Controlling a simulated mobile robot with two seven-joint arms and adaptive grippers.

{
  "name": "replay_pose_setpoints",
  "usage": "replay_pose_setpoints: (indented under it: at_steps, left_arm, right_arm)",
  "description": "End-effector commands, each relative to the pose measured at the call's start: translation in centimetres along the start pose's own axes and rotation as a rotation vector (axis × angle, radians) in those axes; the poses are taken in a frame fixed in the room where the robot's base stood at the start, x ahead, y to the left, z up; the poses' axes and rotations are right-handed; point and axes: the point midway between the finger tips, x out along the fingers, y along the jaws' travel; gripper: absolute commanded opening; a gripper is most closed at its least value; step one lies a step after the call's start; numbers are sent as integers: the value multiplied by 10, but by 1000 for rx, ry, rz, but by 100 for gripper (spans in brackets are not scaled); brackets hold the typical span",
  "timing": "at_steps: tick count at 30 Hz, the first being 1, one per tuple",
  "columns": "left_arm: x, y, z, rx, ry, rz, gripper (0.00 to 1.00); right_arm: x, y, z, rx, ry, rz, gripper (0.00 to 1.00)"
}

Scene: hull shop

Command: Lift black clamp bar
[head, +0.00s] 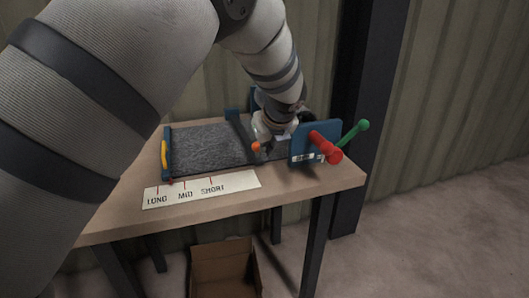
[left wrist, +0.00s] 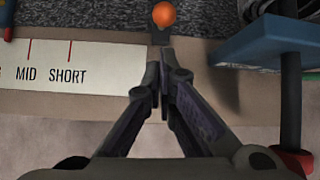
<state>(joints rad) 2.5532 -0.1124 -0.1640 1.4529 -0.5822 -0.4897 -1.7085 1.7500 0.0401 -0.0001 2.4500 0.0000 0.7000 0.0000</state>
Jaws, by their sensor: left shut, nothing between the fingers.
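The black clamp bar (head: 238,140) lies across the grey mat (head: 195,146) on the workbench. An orange knob (head: 256,147) sits at its near end. In the left wrist view the orange knob (left wrist: 164,14) is at the top centre, with a dark end piece (left wrist: 160,36) just below it. My left gripper (head: 268,144) is beside the knob, over the bench's near side. In the left wrist view its fingertips (left wrist: 165,60) are together and empty, just short of the dark end piece. The arm hides part of the bar and mat. My right gripper is not in view.
A LONG/MID/SHORT label strip (head: 202,189) lies along the front. A cardboard box (head: 223,268) is below the bench.

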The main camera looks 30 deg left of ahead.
Motion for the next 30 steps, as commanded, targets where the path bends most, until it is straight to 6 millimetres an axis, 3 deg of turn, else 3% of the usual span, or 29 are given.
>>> replay_pose_setpoints:
  at_steps: [1, 6, 12, 30]
  left_arm:
    - [16, 2, -5, 4, 7, 9, 0]
    - [53, 2, -6, 4, 8, 9, 0]
    - [81, 2, -4, 2, 6, 7, 0]
    - [83, 0, 2, -5, 27, 4, 0]
  right_arm:
    - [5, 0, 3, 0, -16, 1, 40]
    - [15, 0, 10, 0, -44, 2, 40]
    - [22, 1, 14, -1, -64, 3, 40]
    - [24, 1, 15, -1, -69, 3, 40]
